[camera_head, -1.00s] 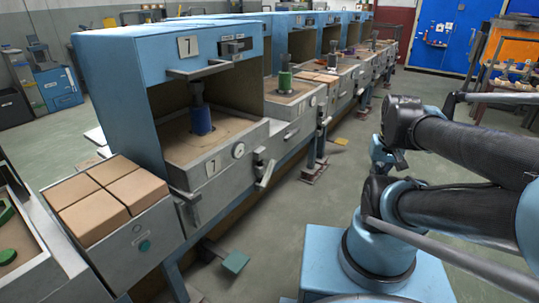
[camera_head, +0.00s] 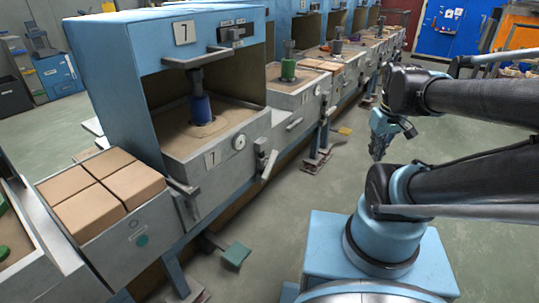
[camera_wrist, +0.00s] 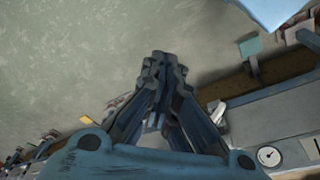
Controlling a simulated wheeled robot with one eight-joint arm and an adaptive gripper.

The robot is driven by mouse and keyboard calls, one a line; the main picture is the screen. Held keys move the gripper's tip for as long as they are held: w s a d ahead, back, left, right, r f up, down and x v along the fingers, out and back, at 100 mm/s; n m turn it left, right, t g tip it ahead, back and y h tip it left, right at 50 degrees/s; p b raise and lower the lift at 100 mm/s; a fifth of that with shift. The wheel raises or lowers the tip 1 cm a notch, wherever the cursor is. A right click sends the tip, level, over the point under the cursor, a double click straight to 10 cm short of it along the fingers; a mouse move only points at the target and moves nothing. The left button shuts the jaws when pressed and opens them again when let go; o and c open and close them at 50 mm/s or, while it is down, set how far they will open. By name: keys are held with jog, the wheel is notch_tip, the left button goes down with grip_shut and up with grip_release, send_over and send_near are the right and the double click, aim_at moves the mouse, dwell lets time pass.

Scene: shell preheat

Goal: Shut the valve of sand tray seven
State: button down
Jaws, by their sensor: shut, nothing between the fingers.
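Sand tray seven (camera_head: 180,152) is a grey, sand-filled tray under a blue hood, with a "7" plate on its front. A round gauge (camera_head: 239,142) sits on its front right. A pale lever (camera_head: 269,166), which looks like the valve handle, slants downward just right of the gauge. In the wrist view the gauge (camera_wrist: 268,156) is at lower right and the pale lever (camera_wrist: 217,113) lies just right of my fingers, partly hidden. My gripper (camera_head: 377,157) is shut and empty, pointing down over the aisle, well right of the lever and apart from it. Its fingertips show in the wrist view (camera_wrist: 163,62).
A blue cylinder (camera_head: 201,109) stands in the sand under the hood. A box of brown blocks (camera_head: 105,190) is to the left. A green pedal (camera_head: 237,254) sits low in front of the bench. More stations recede behind; the aisle floor is open.

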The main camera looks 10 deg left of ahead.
jog(key=w+a+r+n, duration=0.3)
jog(key=w+a+n, duration=0.4)
jog(key=w+n, duration=0.1)
jog(key=n+g, duration=0.1)
jog(key=n, duration=1.8)
send_over(269, 163)
jog(key=f, duration=1.5)
jog(key=s+f, duration=0.1)
jog(key=f, duration=0.6)
jog(key=shift+a+f, duration=0.1)
jog(key=shift+f, duration=0.15)
jog(key=shift+w+d+f, duration=0.2)
jog(key=shift+w+f, duration=0.15)
jog(key=shift+w, duration=0.1)
jog(key=shift+a+g, duration=0.15)
jog(key=shift+g, duration=0.15)
